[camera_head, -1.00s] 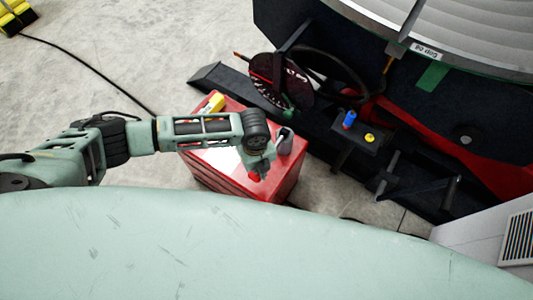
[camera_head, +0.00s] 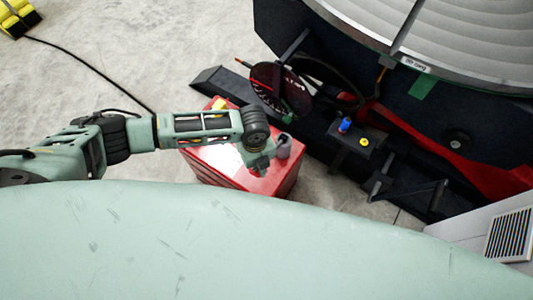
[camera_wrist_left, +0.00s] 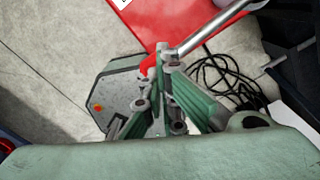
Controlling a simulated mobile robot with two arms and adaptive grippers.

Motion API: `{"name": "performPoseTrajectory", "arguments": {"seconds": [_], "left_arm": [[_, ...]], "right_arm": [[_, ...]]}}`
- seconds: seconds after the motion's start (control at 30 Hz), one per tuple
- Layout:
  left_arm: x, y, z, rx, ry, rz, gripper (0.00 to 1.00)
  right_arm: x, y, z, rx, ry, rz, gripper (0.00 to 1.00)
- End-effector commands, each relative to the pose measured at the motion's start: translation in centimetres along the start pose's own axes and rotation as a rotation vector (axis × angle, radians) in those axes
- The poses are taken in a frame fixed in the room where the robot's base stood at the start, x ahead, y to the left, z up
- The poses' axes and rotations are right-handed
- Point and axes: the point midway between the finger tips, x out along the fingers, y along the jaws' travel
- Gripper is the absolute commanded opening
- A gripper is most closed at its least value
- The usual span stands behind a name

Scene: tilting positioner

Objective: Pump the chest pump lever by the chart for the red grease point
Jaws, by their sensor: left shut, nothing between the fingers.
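The red chest (camera_head: 215,170) stands on the floor in the middle of the head view. In the left wrist view, a silver lever rod (camera_wrist_left: 215,28) runs down-left to a red end (camera_wrist_left: 148,66). My left gripper (camera_wrist_left: 165,62) is shut there with its fingertips close to the rod's lower end; nothing shows between the fingers, and I cannot tell whether they touch it. A dark round board with red and white marks (camera_head: 280,88) stands behind the chest. My right gripper is not in view.
A grey cylinder (camera_head: 283,146) and a yellow block (camera_head: 219,104) are on the chest. The positioner with its large grey disc (camera_head: 460,45) fills the upper right. A blue cap (camera_head: 345,125) and a yellow cap (camera_head: 364,142) sit on its bracket. A black cable (camera_head: 90,72) crosses the floor.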

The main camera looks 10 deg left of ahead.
Motion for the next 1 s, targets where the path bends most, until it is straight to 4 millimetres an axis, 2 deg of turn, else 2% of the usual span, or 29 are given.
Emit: {"name": "performPoseTrajectory", "arguments": {"seconds": [0.03,0.7,1.0], "left_arm": [[-1.1,0.0,0.0,0.0,0.0,0.0,0.0],[-7.8,-0.1,0.0,0.0,-0.001,-0.002,0.0],[-7.9,-0.1,0.0,0.0,-0.001,-0.002,0.0]], "right_arm": [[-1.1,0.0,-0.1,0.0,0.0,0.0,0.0],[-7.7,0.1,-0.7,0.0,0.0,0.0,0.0],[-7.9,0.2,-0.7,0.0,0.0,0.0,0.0]]}}
